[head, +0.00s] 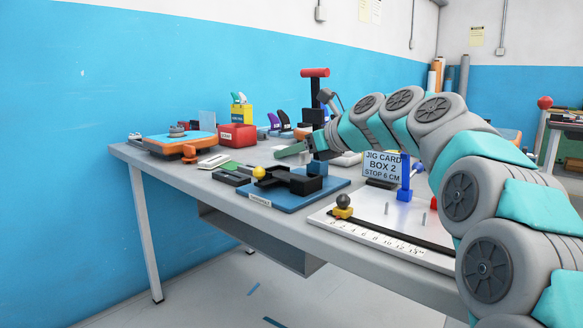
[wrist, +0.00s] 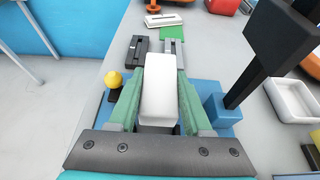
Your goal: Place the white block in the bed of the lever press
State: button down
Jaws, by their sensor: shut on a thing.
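The white block (wrist: 158,88) is between the green fingers of my gripper (wrist: 161,80) in the wrist view. My gripper is shut on it. In the head view my gripper (head: 290,151) is above the lever press, and I cannot make out the block there. The lever press has a blue base plate (head: 290,204), a black bed (head: 300,184), a dark column (head: 315,95) and a red handle (head: 315,72). In the wrist view the column (wrist: 262,55) rises from a blue foot (wrist: 222,112) to the right of the block. The block and fingers hide most of the bed.
A yellow knob (head: 259,172) is at the press's left side. A jig card (head: 381,166) and a ruler board (head: 385,234) stand to the right. A red box (head: 237,136) and an orange-and-blue item (head: 180,143) are farther back. A white tray (wrist: 292,98) lies right of the column.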

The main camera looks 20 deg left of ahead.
aim_at(293, 164)
notch_tip(293, 164, down, 2)
jog(key=shift+s+a+f+b, duration=0.1)
jog(key=shift+s+f+b, duration=0.05)
jog(key=shift+f+b, duration=0.15)
jog(key=shift+f, duration=0.3)
jog(key=shift+c, duration=1.7)
grip_release()
jog(key=shift+f, duration=0.15)
jog(key=shift+d+r, duration=0.2)
jog(key=shift+r, duration=0.05)
jog(key=v, duration=1.1)
jog(key=shift+d+r+p, duration=0.2)
jog(key=shift+d+p, duration=0.1)
jog(key=shift+p, duration=0.15)
